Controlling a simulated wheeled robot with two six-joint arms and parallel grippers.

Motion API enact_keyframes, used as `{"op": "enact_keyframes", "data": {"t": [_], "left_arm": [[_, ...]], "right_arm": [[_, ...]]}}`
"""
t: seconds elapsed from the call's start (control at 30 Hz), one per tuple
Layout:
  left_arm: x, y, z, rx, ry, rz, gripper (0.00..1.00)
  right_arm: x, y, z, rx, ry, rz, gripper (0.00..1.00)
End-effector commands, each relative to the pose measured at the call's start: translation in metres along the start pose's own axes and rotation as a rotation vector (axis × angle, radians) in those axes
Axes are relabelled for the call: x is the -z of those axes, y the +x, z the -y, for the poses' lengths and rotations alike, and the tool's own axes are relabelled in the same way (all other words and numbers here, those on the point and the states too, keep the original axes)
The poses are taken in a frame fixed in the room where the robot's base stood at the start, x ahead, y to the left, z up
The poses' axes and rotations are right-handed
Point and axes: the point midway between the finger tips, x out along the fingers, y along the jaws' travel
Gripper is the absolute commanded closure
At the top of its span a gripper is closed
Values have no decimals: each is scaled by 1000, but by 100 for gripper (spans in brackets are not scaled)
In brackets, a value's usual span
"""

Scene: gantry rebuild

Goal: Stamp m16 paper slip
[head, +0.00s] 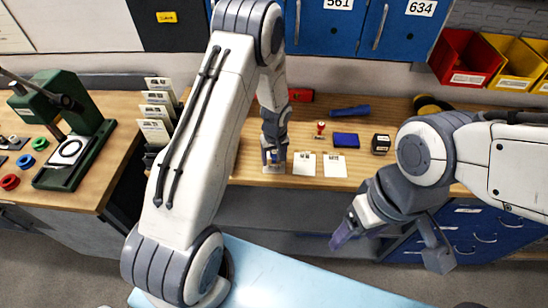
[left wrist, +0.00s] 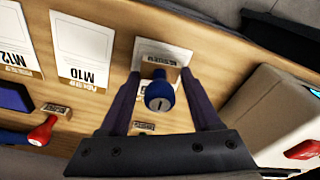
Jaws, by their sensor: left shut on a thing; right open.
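My left gripper (head: 272,158) is shut on a blue-handled stamp (left wrist: 160,97), upright over the left-most paper slip in the head view. This white slip (left wrist: 150,48) is partly covered by the stamp and my fingers, and its printed size is hidden. I cannot tell whether the stamp touches it. Two more slips lie beside it: the M10 slip (left wrist: 84,48) and the M12 slip (left wrist: 15,45); they also show in the head view (head: 304,164) (head: 335,165). My right gripper (head: 345,234) is open and empty, in front of the bench.
A red-handled stamp (head: 320,129) and a blue pad (head: 346,140) stand behind the slips, with a dark box (head: 381,144) to the right. A green press (head: 75,130) stands on the left bench.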

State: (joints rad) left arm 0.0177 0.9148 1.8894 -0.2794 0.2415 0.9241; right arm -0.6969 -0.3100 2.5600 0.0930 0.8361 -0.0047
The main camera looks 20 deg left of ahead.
Motion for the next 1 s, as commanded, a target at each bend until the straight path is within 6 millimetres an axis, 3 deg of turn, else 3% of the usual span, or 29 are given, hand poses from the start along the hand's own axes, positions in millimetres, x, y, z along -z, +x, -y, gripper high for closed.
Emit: {"op": "enact_keyframes", "data": {"t": [1.0], "left_arm": [[-1, 7, 0, 0, 0, 0, 71]], "right_arm": [[0, 8, -1, 0, 0, 0, 25]]}}
